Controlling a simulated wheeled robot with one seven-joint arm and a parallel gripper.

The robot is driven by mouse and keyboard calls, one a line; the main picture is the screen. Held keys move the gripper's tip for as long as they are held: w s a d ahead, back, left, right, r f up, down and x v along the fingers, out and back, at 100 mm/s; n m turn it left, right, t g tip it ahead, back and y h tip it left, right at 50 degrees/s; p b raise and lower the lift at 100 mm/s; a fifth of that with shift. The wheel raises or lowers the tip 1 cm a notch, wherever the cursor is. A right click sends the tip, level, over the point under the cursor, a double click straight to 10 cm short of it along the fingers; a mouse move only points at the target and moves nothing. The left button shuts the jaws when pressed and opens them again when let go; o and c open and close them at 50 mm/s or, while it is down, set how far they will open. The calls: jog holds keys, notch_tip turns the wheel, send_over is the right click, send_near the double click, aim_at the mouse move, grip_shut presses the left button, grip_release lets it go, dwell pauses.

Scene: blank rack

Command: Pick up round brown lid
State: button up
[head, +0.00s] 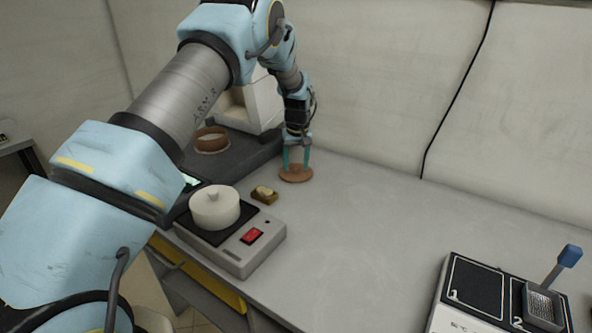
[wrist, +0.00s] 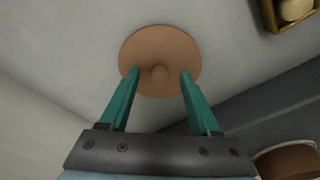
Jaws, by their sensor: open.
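The round brown lid (head: 296,174) lies flat on the grey table near the back wall. In the wrist view the lid (wrist: 160,50) shows as a brown disc with a small knob at its middle. My gripper (head: 296,165) is directly above the lid, pointing down, with its green fingers apart. In the wrist view the open gripper (wrist: 158,74) has one fingertip on each side of the knob, over the lid's disc. Nothing is held. I cannot tell whether the fingertips touch the lid.
A small wooden box (head: 264,195) with a pale item sits close by. A round brown container (head: 211,140) stands on a dark surface behind. The table's right middle is clear.

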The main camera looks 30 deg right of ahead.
jog(key=shift+f, duration=0.1)
grip_shut()
dwell(0.5)
